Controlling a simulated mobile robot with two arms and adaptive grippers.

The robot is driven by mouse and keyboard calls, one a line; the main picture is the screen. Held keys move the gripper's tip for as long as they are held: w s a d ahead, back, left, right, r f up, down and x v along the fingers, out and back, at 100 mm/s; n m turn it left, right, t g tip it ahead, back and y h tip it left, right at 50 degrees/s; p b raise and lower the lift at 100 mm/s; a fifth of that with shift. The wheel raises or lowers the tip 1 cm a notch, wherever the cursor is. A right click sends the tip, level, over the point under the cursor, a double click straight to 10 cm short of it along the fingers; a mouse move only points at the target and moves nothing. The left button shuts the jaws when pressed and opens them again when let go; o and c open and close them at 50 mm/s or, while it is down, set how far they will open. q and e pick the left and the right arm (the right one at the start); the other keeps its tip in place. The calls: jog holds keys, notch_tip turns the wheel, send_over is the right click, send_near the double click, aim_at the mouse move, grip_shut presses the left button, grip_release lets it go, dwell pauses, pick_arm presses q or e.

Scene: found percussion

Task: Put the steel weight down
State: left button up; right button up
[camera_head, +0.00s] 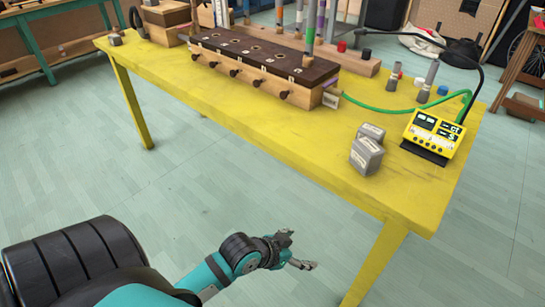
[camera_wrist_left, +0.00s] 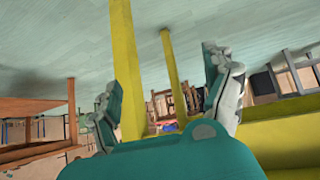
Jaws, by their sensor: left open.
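Two grey blocks with pale labels stand close together on the yellow table (camera_head: 290,130), near its front right; I take the nearer block (camera_head: 366,156) and the farther block (camera_head: 371,132) for steel weights. A smaller grey block (camera_head: 115,39) sits at the table's far left corner. My left gripper (camera_head: 300,251) is open and empty, out in front of the table and apart from it. The left wrist view shows its two fingers (camera_wrist_left: 163,75) spread with nothing between them. My right gripper is not in view.
A dark-topped wooden box with pegs (camera_head: 262,65) fills the table's back middle. Yellow table legs (camera_head: 377,262) stand near my left gripper. The table's front strip is clear.

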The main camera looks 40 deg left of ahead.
pick_arm(q)
jog(key=s+d+f+g+y, duration=0.1)
jog(key=s+f+g, duration=0.4)
jog(key=s+f, duration=0.7)
jog(key=shift+s+d+n+g+y, duration=0.2)
jog(key=shift+s+n+g+y, duration=0.2)
jog(key=shift+s+y, duration=0.25)
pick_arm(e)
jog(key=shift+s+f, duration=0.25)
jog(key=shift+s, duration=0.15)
pick_arm(q)
jog(key=shift+w, duration=0.1)
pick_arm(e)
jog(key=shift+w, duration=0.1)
